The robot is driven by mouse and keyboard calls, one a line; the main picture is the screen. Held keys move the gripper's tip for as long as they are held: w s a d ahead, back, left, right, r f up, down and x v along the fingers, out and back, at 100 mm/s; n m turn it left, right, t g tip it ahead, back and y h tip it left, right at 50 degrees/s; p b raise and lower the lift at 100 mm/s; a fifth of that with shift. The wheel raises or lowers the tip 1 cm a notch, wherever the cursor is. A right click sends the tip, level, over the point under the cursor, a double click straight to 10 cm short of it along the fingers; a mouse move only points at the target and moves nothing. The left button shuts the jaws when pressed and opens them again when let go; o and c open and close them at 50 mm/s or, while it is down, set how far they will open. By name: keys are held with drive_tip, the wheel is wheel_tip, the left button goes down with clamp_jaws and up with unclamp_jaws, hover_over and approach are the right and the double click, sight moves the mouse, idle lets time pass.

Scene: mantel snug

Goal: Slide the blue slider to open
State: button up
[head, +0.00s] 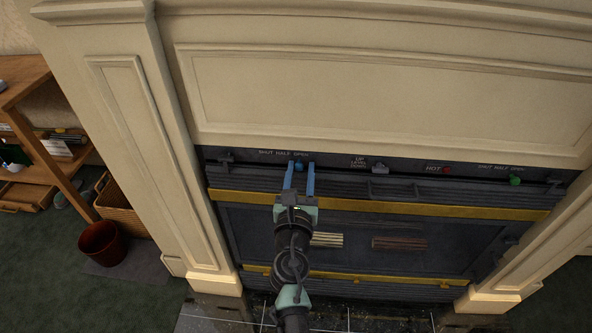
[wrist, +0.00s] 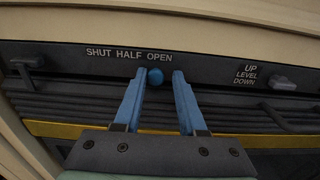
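The blue slider (head: 299,167) is a small round knob on the dark strip at the top of the fireplace front. In the wrist view the blue slider (wrist: 155,76) sits below and between the words HALF and OPEN, nearer OPEN. My gripper (head: 300,166) has its two blue fingers spread, one on each side of the knob. In the wrist view my gripper (wrist: 160,73) is open, with a gap between the knob and the right finger. The left fingertip is very close to the knob; I cannot tell if it touches.
To the right are an UP LEVEL DOWN lever (head: 380,167), a red HOT knob (head: 446,171) and a green slider (head: 515,181). A handle (head: 392,190) juts out below them. A wooden shelf (head: 60,165), a basket (head: 118,205) and a red bin (head: 103,243) stand at the left.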

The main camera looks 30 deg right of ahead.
drive_tip(key=shift+o, duration=1.1)
drive_tip(key=p+v, duration=0.1)
drive_tip(key=v, duration=1.2)
drive_tip(key=shift+p, duration=0.4)
drive_tip(key=shift+w, duration=0.1)
